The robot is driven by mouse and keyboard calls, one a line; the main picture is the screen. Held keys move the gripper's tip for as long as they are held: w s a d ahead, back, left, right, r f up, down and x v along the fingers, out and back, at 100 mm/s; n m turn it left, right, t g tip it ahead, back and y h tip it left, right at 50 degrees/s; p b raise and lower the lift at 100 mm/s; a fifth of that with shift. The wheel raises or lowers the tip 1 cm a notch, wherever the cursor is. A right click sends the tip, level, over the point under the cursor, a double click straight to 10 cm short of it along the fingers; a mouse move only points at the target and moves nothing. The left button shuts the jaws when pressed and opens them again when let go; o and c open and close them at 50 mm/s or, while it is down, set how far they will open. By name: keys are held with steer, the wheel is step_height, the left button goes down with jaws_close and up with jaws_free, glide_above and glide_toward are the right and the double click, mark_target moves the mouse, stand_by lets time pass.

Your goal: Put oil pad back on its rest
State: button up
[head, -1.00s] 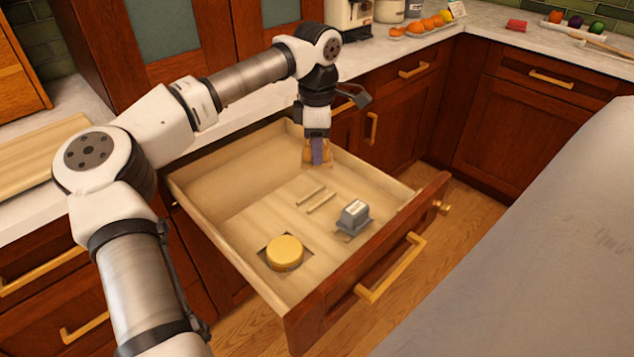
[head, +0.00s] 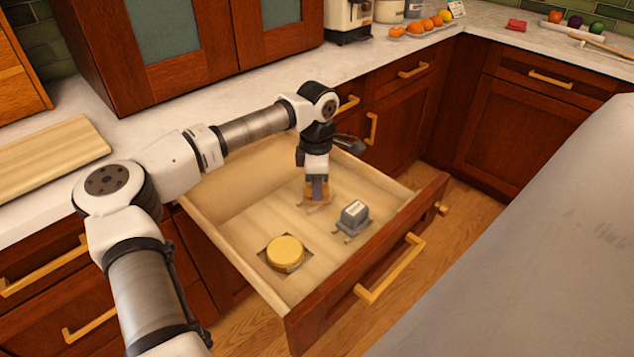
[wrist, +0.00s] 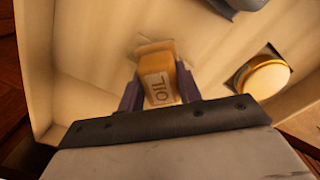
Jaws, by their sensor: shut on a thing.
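The oil pad is a tan block marked "OIL" (wrist: 158,82), seen in the wrist view between my two dark fingers. My gripper (head: 318,190) is shut on it, low inside the open drawer and pointing down. The pad's rest is a pair of thin wooden rails (head: 318,207) on the drawer floor, mostly hidden behind the gripper and pad in the head view. A pale rail edge (wrist: 152,47) shows just past the pad in the wrist view. The pad is at or just above the rails; I cannot tell whether it touches them.
A grey block with a white label (head: 355,213) sits on its own rails to the right. A round yellow tin (head: 285,252) sits in a dark square recess nearer the front. The drawer walls (head: 225,235) surround them. The drawer floor between is clear.

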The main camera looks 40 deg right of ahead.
steer(key=shift+f, duration=0.2)
steer(key=o, duration=0.9)
step_height(320, 180, up, 12)
steer(key=shift+r+b, duration=0.25)
steer(key=shift+b, duration=0.05)
